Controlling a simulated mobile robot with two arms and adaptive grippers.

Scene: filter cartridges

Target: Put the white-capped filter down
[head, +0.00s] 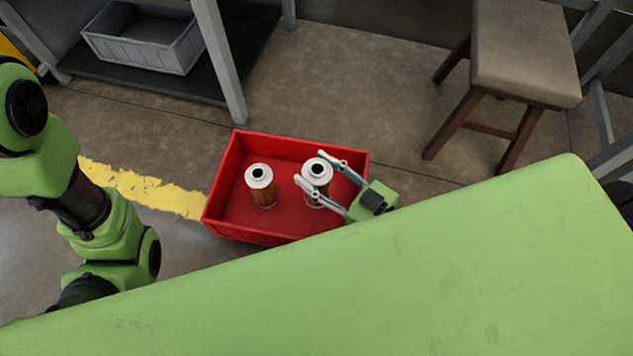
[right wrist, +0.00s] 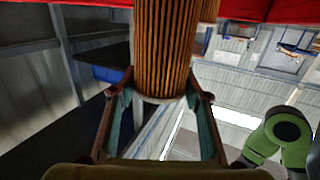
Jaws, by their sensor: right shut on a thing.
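The white-capped filter (head: 317,170) has a brown pleated body and a dark hole in its cap. It is upright, inside the outline of the red crate in the head view. My right gripper (head: 312,168) is shut on it, one finger on each side. In the right wrist view the brown pleats (right wrist: 168,45) and a pale end rim show between the fingers. I cannot tell whether its base touches the crate floor. A second white-capped filter (head: 260,186) stands upright to its left. My left arm shows at the left; its gripper is out of view.
The red crate (head: 222,178) stands on the floor, with some bare room around the second filter. A stool (head: 525,55) is at the upper right. A shelf with a grey bin (head: 150,45) is at the upper left.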

